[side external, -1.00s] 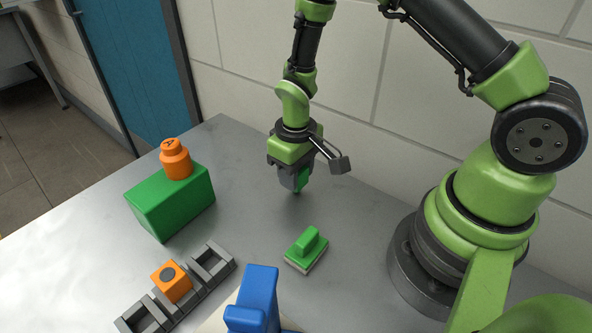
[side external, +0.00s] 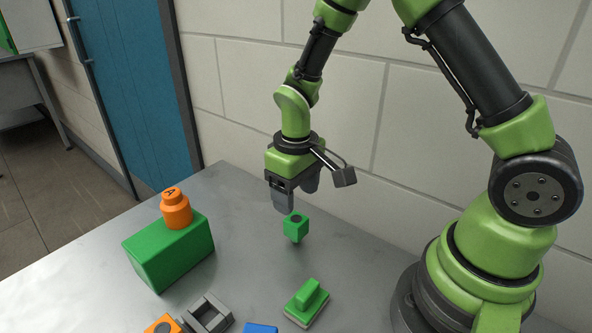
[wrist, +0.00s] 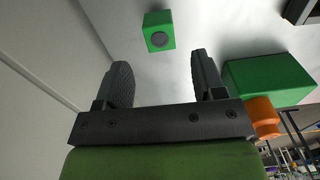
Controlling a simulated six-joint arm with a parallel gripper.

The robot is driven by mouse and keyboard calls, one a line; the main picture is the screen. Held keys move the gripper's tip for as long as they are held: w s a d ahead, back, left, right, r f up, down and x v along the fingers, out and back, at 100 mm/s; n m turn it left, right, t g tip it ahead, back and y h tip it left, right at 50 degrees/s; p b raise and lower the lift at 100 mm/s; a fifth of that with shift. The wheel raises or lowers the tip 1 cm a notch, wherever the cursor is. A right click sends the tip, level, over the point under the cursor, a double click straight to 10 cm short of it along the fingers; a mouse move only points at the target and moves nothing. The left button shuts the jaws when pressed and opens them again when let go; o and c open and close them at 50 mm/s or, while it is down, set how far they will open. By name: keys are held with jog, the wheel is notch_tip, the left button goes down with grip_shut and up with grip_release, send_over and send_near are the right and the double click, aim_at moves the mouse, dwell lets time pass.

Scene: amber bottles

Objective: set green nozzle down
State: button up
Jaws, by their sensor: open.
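The green nozzle (side external: 296,226) is a small green block with a dark round spot on top and a narrow tip below. It stands upright, tip down, on the grey metal table. It also shows in the wrist view (wrist: 158,30), beyond the fingertips. My gripper (side external: 297,198) is open and empty, above the nozzle and apart from it. In the wrist view both fingers (wrist: 160,62) are spread with bare table between them.
A green box (side external: 168,252) with an orange bottle-shaped piece (side external: 175,209) on top stands left. In front are a green-handled block (side external: 307,300), a grey rack (side external: 208,315), an orange block (side external: 163,325) and a blue part (side external: 260,328). A wall stands behind.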

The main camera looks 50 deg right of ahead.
notch_tip(320, 180, up, 5)
notch_tip(320, 180, up, 12)
jog(key=m+t+y, duration=0.1)
jog(key=m+t, duration=0.1)
jog(key=t, duration=0.1)
send_over(296, 219)
jog(key=s, duration=0.6)
jog(key=s+a+r+m+t+y, duration=0.1)
jog(key=s+r+t, duration=0.3)
jog(key=s, duration=0.4)
jog(key=shift+s+a+m, duration=0.3)
jog(key=shift+s+m, duration=0.05)
jog(key=shift+m, duration=0.15)
